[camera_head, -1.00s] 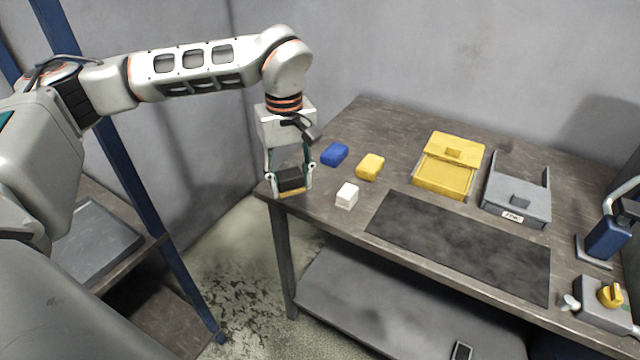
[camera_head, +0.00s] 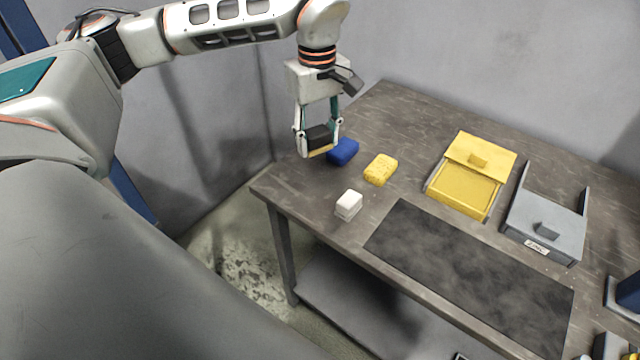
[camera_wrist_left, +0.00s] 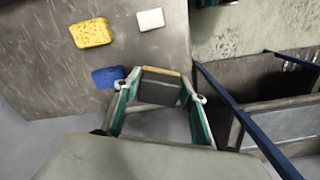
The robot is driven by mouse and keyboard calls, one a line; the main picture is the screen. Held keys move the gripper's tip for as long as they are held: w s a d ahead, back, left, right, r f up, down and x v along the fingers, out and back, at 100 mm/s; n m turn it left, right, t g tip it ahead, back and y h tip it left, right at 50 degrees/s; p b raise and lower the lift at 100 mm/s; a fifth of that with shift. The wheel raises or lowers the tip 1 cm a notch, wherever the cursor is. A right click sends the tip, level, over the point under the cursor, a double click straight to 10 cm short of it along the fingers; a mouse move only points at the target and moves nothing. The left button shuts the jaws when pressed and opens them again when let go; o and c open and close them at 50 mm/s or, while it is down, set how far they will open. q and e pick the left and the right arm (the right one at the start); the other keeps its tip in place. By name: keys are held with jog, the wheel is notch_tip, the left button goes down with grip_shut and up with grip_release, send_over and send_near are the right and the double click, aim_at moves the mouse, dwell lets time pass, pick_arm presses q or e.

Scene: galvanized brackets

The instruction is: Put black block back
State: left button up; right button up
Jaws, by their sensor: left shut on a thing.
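My left gripper (camera_head: 318,146) is shut on the black block (camera_head: 318,136), which has a yellow strip along its lower edge. It holds the block raised near the left edge of the table. In the left wrist view the black block (camera_wrist_left: 158,91) sits between the fingertips. A blue block (camera_head: 343,151) lies on the table just right of the gripper in the head view. A yellow block (camera_head: 380,169) and a white block (camera_head: 348,204) lie further right and nearer. My right gripper is not in view.
A dark mat (camera_head: 470,275) lies along the table (camera_head: 300,190). Behind it stand a yellow bin (camera_head: 462,193) and a grey tray (camera_head: 545,222). A grey wall rises behind the table. The table's left end, in front of the blue block, is clear.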

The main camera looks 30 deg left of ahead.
pick_arm(q)
send_over(319, 194)
notch_tip(319, 194, down, 11)
jog(key=shift+r, duration=0.2)
jog(key=shift+f, duration=2.1)
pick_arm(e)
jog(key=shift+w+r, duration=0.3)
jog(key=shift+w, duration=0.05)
pick_arm(q)
jog(key=o, duration=1.2)
jog(key=shift+f, duration=0.1)
jog(key=shift+c, duration=0.2)
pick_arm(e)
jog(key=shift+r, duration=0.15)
pick_arm(q)
jog(key=shift+r, duration=0.4)
notch_tip(319, 194, up, 12)
jog(key=shift+a+f, duration=0.1)
jog(key=shift+f, duration=0.15)
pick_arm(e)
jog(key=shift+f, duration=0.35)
